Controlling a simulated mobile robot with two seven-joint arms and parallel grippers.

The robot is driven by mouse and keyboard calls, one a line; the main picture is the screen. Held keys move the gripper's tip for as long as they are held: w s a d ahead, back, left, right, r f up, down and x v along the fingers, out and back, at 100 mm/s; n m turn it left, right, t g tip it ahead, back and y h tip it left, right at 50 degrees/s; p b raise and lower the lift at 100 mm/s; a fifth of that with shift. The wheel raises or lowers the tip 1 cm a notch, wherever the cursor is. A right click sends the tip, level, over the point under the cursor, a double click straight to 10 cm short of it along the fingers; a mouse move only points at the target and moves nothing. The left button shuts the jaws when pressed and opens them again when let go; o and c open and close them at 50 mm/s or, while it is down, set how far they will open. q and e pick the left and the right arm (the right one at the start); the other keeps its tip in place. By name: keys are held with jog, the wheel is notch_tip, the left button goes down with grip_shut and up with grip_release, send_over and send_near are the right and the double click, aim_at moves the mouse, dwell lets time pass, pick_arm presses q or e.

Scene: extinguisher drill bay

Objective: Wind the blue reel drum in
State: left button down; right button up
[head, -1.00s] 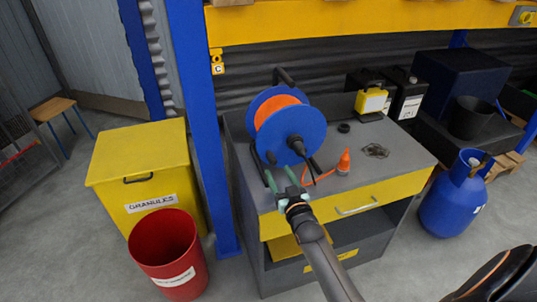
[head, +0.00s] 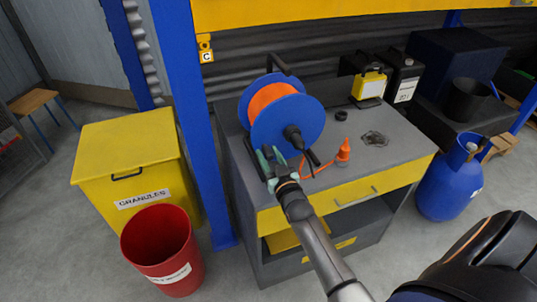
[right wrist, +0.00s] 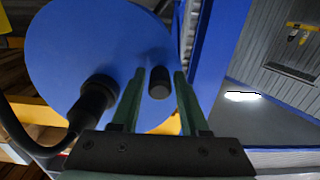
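The blue reel drum (head: 308,112), wound with orange hose (head: 270,98), stands on the grey bench, with a black hub (head: 293,133) on its near face. In the right wrist view, the blue disc (right wrist: 75,45) fills the left, with the black hub (right wrist: 95,97) on it. A short black knob (right wrist: 160,83) sticks out from the disc. My right gripper (head: 266,156) is at the disc's lower left edge. In the right wrist view, its green fingers (right wrist: 159,78) are open on either side of the knob, with gaps showing. My left gripper is not in view.
The bench (head: 395,150) also holds an orange nozzle (head: 343,150), a black ring (head: 341,115) and a yellow-fronted can (head: 370,86). A blue post (head: 190,110), yellow granules bin (head: 125,160) and red bucket (head: 160,245) stand left. A blue cylinder (head: 450,185) stands right.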

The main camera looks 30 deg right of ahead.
grip_shut()
dwell(1.1)
